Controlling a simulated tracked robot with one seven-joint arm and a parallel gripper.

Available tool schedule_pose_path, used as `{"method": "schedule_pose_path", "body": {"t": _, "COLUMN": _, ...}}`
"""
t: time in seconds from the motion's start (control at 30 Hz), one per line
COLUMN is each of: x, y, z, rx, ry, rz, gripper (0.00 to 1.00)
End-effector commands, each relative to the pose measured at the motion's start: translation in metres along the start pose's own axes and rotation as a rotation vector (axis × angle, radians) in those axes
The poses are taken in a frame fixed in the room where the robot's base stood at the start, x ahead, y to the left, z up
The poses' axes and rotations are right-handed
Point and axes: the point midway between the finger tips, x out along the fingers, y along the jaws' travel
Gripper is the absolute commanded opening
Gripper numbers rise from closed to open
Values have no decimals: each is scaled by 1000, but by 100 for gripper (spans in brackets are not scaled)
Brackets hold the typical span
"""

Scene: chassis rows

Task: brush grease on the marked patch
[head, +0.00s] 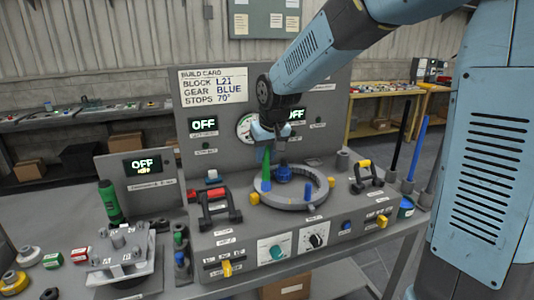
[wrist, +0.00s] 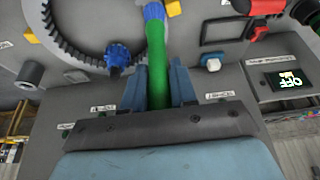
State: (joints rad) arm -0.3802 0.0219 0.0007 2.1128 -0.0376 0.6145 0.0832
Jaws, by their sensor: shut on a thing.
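My gripper (head: 268,140) is shut on a green brush (head: 267,166), which points down over the front left of the grey toothed ring (head: 290,204). In the wrist view the green handle (wrist: 157,60) runs between my two blue fingers. A blue end (wrist: 155,12) shows at its far end, over or at the ring; I cannot tell if it touches. A small blue gear (head: 284,173) sits inside the ring, and shows in the wrist view too (wrist: 118,56). I cannot make out the marked patch.
A red-handled bracket (head: 214,206) stands left of the ring and a yellow-handled one (head: 367,176) right. A blue peg (head: 308,191) stands on the ring's front. A panel with OFF displays (head: 203,124) stands behind.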

Motion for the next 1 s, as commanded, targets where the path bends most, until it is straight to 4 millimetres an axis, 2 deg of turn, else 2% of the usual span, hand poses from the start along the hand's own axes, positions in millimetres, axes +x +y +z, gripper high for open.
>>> {"method": "schedule_pose_path", "body": {"t": 1.0, "x": 13, "y": 1, "z": 5, "rx": 2, "ry": 0, "rz": 1, "gripper": 0}}
